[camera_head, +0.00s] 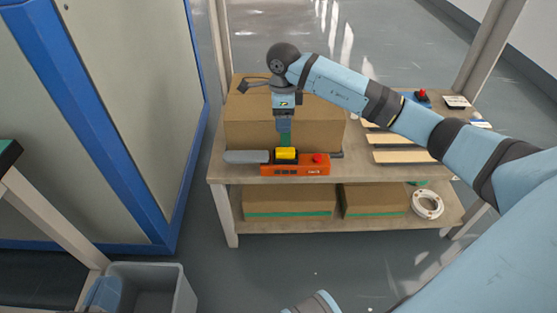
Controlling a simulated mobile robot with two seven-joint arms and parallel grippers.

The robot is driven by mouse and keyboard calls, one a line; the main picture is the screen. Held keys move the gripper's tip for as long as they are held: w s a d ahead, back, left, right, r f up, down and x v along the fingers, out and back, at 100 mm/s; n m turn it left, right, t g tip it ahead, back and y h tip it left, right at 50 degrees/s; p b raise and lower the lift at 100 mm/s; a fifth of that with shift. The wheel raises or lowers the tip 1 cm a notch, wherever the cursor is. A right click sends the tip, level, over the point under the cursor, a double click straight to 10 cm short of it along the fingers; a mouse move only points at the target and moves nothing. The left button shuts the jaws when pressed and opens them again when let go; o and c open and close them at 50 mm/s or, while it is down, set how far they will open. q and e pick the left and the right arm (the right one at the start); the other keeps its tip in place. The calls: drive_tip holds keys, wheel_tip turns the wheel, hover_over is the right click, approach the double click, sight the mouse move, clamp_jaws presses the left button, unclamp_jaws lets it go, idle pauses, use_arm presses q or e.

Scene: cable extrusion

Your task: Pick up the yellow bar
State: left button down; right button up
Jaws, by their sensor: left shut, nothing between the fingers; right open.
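The yellow bar (286,154) is a short yellow piece seated in the orange tool (295,168) at the front of the table. A red button sits on the tool to its right and a grey part (246,157) to its left. My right gripper (285,140) points down directly above the yellow bar. It is open. The fingertips are small in the picture, and I cannot tell whether they touch the bar. A green patch shows between the gripper and the bar. My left gripper is not in view.
A large cardboard box (250,127) stands close behind the tool. Pale wooden strips (398,156) lie at the right. A red-topped button box (421,98) is at the back right. The lower shelf holds boxes (290,203) and a white ring (427,204). A grey bin (177,296) stands front left.

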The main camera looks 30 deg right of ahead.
drive_tip(key=b, duration=0.2)
hover_over(286, 150)
drive_tip(key=w, duration=0.1)
drive_tip(key=f, duration=0.6)
drive_tip(key=shift+a, duration=0.25)
drive_tip(key=f+b, duration=0.1)
drive_tip(key=f, duration=0.1)
drive_tip(key=s+f+b, duration=0.1)
drive_tip(key=f, duration=0.2)
drive_tip(key=shift+d+b, duration=0.15)
drive_tip(key=shift+b, duration=0.25)
use_arm(q)
drive_tip(key=w+m, duration=0.1)
drive_tip(key=a+m+t, duration=0.1)
drive_tip(key=w+m+t, duration=0.1)
drive_tip(key=shift+w+a, duration=0.25)
drive_tip(key=shift+w, duration=0.05)
use_arm(e)
drive_tip(key=c, duration=1)
